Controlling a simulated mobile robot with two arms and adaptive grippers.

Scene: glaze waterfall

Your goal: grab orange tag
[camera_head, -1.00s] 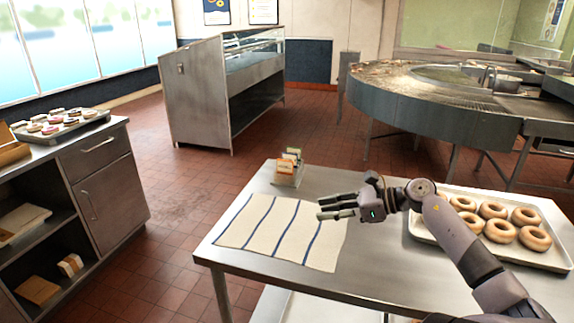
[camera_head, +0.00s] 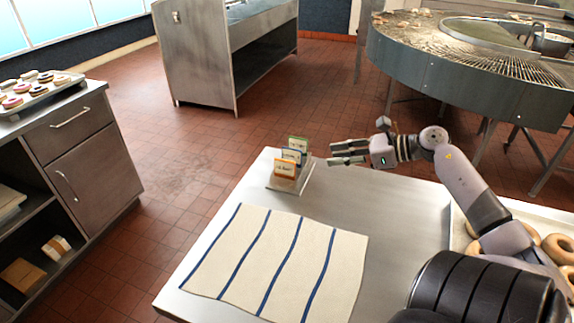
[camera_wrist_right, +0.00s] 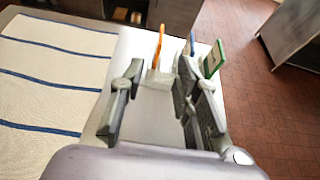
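The orange tag (camera_head: 284,168) stands upright at the front of a small clear holder (camera_head: 291,184) at the table's far left corner. A blue-edged tag (camera_head: 291,155) and a green tag (camera_head: 298,144) stand behind it. My right gripper (camera_head: 346,153) is to the right of the holder, apart from the tags, with its fingers pointing left. In the right wrist view the gripper (camera_wrist_right: 155,105) is open and empty. The orange tag (camera_wrist_right: 159,46) shows beyond and between its fingers, edge-on, and the green tag (camera_wrist_right: 213,59) is to the right. My left gripper is not in view.
A striped cloth (camera_head: 275,262) lies flat on the metal table (camera_head: 395,215), in front of the holder. A tray of donuts (camera_head: 460,235) is at the right, partly hidden by my arm. A cabinet (camera_head: 85,150) stands at left, across open floor.

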